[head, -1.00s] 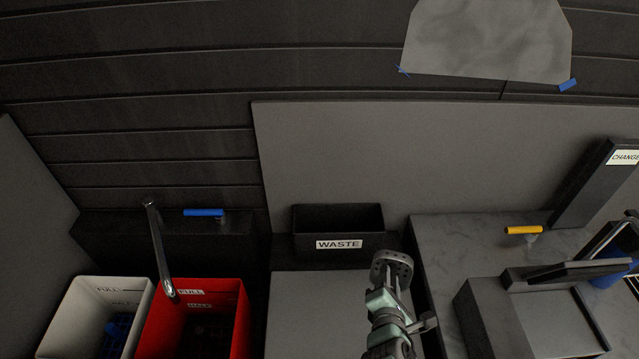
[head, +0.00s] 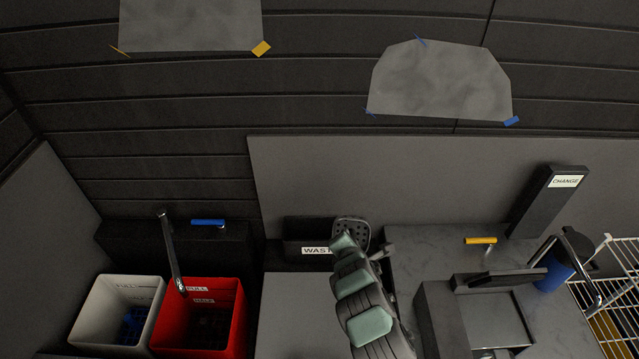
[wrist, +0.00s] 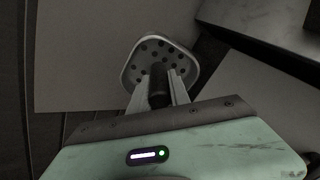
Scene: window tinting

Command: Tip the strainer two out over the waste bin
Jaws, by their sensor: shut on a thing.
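Strainer two (head: 351,231) is a dark grey perforated head with a rounded pale rim. My gripper (wrist: 159,92) is shut on its dark handle in the wrist view, where the perforated head (wrist: 160,62) shows beyond the fingers. In the head view the fingers are hidden behind my wrist and arm. The waste bin (head: 302,229) is a black box labelled WASTE against the back panel. I cannot tell how high the strainer is. No loose matter shows on its holes.
A white bin (head: 95,312) and a red bin (head: 235,318) stand at left under a metal spout (head: 172,250). A grey counter (head: 425,250) with a yellow-handled tap (head: 481,241) is at right. A wire rack (head: 612,290) stands far right.

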